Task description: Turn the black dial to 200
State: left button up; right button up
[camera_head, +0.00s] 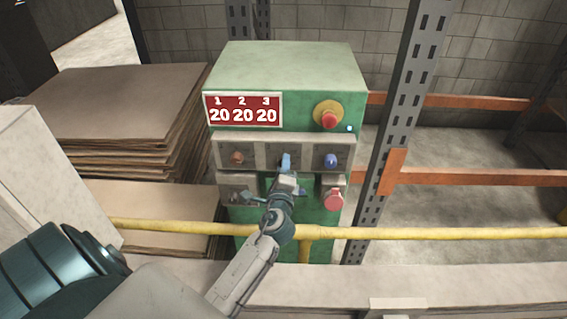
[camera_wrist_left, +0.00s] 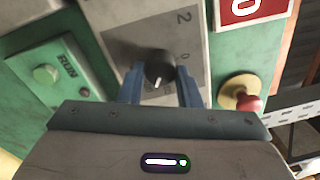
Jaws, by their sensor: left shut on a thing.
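The black dial (camera_wrist_left: 160,66) shows in the wrist view, on a grey plate marked 2 and 0. A white mark on its face points toward the bottom of that view. My left gripper (camera_wrist_left: 160,88) has its blue fingers on both sides of the dial and is shut on it. In the head view, my left gripper (camera_head: 285,163) is at the middle plate of the upper row and hides the dial there. The red display (camera_head: 243,109) reads 20 under each of 1, 2 and 3. My right gripper is not in view.
An orange dial (camera_head: 237,157) and a blue dial (camera_head: 331,160) flank the middle plate. A red stop button (camera_head: 328,116) is above right, and a red knob (camera_head: 334,199) below right. A yellow rail (camera_head: 400,233) crosses in front of the green cabinet (camera_head: 290,66). Brown sheets (camera_head: 110,100) are stacked left.

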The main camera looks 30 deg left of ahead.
pick_arm(q)
jog(key=shift+w+a+r+m+p, duration=0.1)
jog(key=shift+r+m+p, duration=0.3)
jog(key=shift+m, duration=0.2)
jog(key=o, duration=0.9)
jog(key=shift+c, duration=0.2)
jog(key=shift+o, duration=0.6)
jog(key=shift+a+f, duration=0.1)
jog(key=shift+f, duration=0.2)
jog(key=b+v, duration=0.3)
jog(key=v, duration=0.7)
jog(key=shift+s+b, duration=0.35)
